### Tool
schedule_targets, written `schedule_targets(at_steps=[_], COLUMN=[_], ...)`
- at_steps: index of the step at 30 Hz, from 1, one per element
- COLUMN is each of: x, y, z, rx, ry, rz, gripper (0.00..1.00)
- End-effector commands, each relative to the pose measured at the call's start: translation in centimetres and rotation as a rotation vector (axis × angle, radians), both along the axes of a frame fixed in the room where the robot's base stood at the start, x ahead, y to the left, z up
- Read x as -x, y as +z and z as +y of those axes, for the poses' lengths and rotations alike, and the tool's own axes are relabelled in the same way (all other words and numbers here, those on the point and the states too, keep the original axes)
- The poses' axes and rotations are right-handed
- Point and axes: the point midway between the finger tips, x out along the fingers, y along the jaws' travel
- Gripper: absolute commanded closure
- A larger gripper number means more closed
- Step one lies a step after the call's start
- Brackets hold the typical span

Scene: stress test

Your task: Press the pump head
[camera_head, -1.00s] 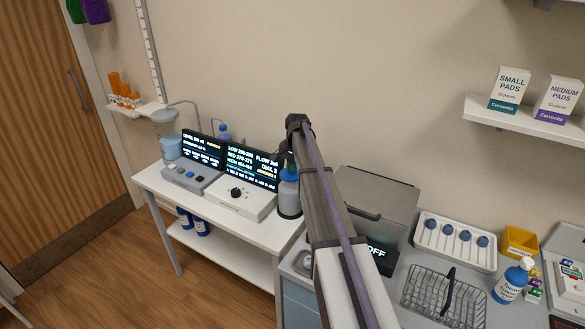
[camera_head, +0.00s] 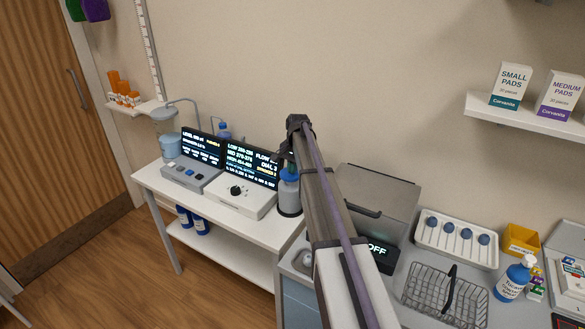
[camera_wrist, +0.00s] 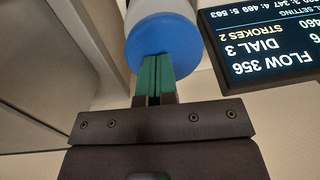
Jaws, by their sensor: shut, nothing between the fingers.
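The pump head is a round blue top (camera_head: 289,174) on a grey bottle (camera_head: 289,192), which stands upright at the right end of the white side table. In the wrist view the blue top (camera_wrist: 160,32) fills the upper middle, with the pale bottle body behind it. My gripper (camera_head: 283,157) is just above it in the head view, partly hidden by my own arm. In the wrist view my green fingertips (camera_wrist: 155,62) are shut together, empty, and overlap the blue top. I cannot tell whether they touch it.
A screen (camera_wrist: 268,42) beside the bottle reads FLOW 356, DIAL 3 and STROKES 2. A white dial box (camera_head: 240,200) stands left of the bottle. A grey lidded box (camera_head: 375,200), wire basket (camera_head: 440,295) and blue pump bottle (camera_head: 514,279) are on the right counter.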

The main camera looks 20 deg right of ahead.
Motion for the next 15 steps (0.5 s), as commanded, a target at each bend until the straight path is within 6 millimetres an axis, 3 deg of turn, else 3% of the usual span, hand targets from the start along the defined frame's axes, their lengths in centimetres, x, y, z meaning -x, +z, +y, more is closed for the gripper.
schedule_targets(at_steps=[1,9,15], x=[0.0,0.2,0.4], y=[2.3,9.2,11.9], z=[0.0,-0.6,-0.9], rx=[0.000,0.001,0.001], ry=[0.000,0.000,0.001], rz=[-0.001,-0.003,-0.004], gripper=[1.00,1.00,1.00])
